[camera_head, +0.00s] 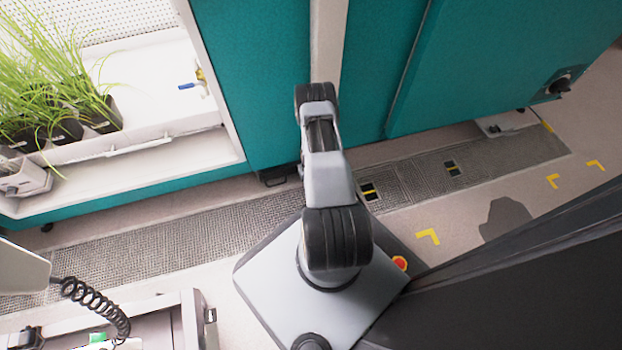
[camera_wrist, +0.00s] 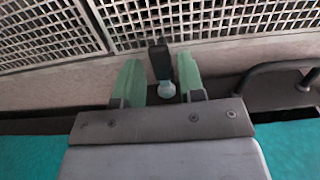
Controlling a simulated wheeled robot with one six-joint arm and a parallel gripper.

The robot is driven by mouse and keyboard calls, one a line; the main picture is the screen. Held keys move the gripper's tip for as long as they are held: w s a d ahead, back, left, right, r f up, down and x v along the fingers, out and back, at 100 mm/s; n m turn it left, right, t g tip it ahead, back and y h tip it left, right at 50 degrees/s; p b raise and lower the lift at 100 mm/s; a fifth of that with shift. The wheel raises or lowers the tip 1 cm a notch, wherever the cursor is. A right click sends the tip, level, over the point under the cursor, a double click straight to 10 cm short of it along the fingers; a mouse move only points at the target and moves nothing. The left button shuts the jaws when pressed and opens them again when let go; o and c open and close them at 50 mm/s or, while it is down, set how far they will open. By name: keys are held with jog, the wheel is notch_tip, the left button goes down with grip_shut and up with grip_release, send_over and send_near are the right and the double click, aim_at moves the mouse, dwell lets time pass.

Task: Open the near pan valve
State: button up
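In the wrist view my gripper (camera_wrist: 160,65) has its two pale green fingers spread apart. A short black lever-like part (camera_wrist: 160,60) with a pale rounded end (camera_wrist: 166,90) shows in the gap between them. I see a gap on both sides and cannot tell its depth or whether it is the near pan valve. In the head view a small valve with a blue handle (camera_head: 188,86) and a brass body (camera_head: 202,76) sits at the right end of the open chamber's white pan (camera_head: 150,118). My gripper is hidden behind my arm in the head view.
Green seedlings in black pots (camera_head: 98,115) stand in the chamber at left. Teal cabinet panels (camera_head: 375,60) rise beside my arm. A metal floor grating (camera_head: 140,235) runs along the cabinets. A black looped bracket (camera_wrist: 280,85) is close right of my gripper.

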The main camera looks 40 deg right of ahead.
jog(key=shift+o, duration=0.7)
notch_tip(320, 180, up, 14)
jog(key=p, duration=0.6)
jog(key=shift+f, duration=0.1)
